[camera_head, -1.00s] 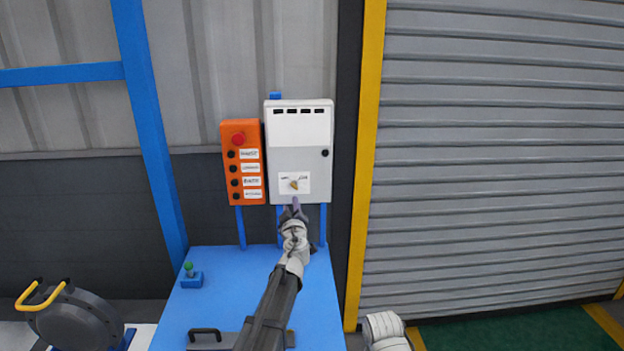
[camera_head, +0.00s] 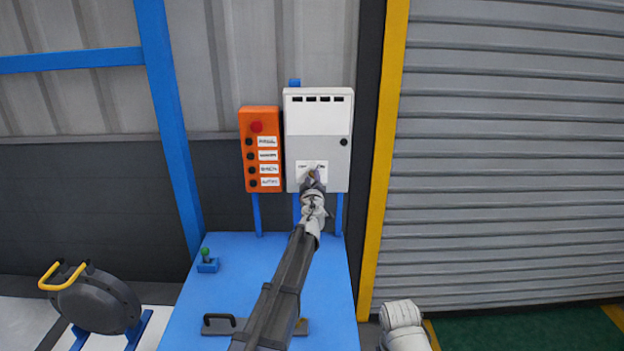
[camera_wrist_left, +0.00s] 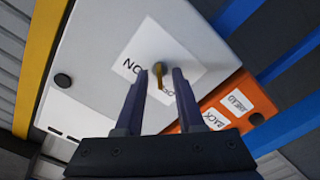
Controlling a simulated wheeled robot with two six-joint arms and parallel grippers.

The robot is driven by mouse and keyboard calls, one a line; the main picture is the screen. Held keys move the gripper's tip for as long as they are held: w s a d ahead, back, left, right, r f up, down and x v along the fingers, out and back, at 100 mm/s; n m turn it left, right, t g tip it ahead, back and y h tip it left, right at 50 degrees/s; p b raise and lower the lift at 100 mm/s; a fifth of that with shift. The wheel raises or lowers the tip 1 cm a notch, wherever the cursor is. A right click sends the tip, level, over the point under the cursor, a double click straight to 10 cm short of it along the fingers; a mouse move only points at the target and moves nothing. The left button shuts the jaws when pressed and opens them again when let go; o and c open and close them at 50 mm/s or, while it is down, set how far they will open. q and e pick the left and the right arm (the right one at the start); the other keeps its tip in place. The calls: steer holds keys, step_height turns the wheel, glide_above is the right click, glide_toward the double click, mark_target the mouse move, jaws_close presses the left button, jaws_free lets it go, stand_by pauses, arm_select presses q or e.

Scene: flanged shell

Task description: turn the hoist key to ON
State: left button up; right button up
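The hoist key is a small brass key (camera_wrist_left: 159,75) in a white label on the light grey control box (camera_head: 318,130). In the head view the key (camera_head: 311,174) is mostly covered by my left gripper (camera_head: 313,181), which is up at the box's lower part. In the left wrist view my left gripper (camera_wrist_left: 161,78) is open. Its two dark fingertips stand on either side of the key, with a gap visible on each side. The label (camera_wrist_left: 158,58) shows NO near the left finger; its other word is partly hidden. My right gripper is not in view.
An orange button panel (camera_head: 261,150) with a red button is fixed left of the box. Below is a blue table (camera_head: 225,290) with a green-knobbed lever (camera_head: 206,262) and a dark handle (camera_head: 219,323). A grey roller shutter (camera_head: 500,160) stands at right.

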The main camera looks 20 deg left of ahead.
arm_select(q)
steer(key=shift+w, duration=0.3)
steer(key=shift+s, duration=0.1)
steer(key=shift+c, duration=0.4)
jaws_close()
